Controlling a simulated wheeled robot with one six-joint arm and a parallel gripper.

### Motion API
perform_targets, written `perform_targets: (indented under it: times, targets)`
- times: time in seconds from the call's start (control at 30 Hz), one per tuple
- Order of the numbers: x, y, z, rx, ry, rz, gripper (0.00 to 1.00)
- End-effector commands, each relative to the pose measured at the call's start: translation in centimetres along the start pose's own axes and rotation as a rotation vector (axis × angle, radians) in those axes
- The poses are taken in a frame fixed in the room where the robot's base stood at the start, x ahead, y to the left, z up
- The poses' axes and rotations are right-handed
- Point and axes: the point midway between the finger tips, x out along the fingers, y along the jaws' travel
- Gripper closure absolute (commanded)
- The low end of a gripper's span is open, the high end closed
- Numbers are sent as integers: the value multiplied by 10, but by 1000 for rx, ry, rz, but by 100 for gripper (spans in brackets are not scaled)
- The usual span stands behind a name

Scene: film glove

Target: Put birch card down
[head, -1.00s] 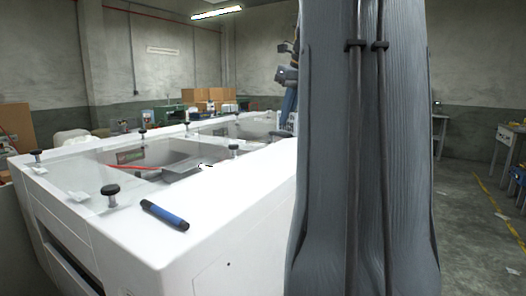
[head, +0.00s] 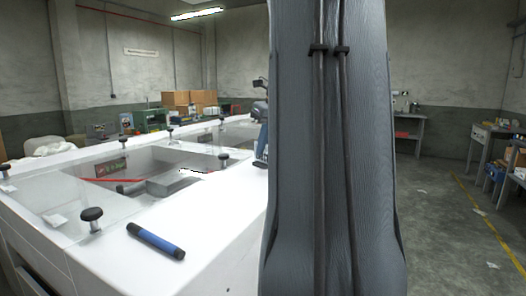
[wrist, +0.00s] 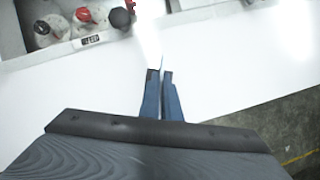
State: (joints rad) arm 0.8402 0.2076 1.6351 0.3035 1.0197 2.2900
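In the wrist view my gripper (wrist: 160,73) has two blue fingers close together above a white surface. A pale, overexposed narrow strip, which looks like the birch card (wrist: 149,32) seen nearly edge-on, stretches away from between the fingertips. The fingers look shut on its near end. Its far part overlaps the edge of a recess. I cannot tell how high it is above the surface. In the head view my grey arm covers the centre right, and I cannot make out the card there.
The white bench (head: 215,215) has a bare front top with a blue-and-black marker (head: 156,241). Clear panels with black knobs (head: 92,214) cover its recesses. The wrist view shows jars with a red lid (wrist: 84,15) and black lid in a recess. Open floor (head: 440,230) lies right.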

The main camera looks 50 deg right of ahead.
Motion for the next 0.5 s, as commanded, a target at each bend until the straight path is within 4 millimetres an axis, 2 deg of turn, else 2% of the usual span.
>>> perform_targets:
  times: [0.13, 0.47, 0.5]
  targets:
    - [16, 0, -7, 0, 2, 1, 100]
    - [20, 1, -8, -1, 1, 1, 100]
    - [21, 1, -8, -1, 1, 1, 95]
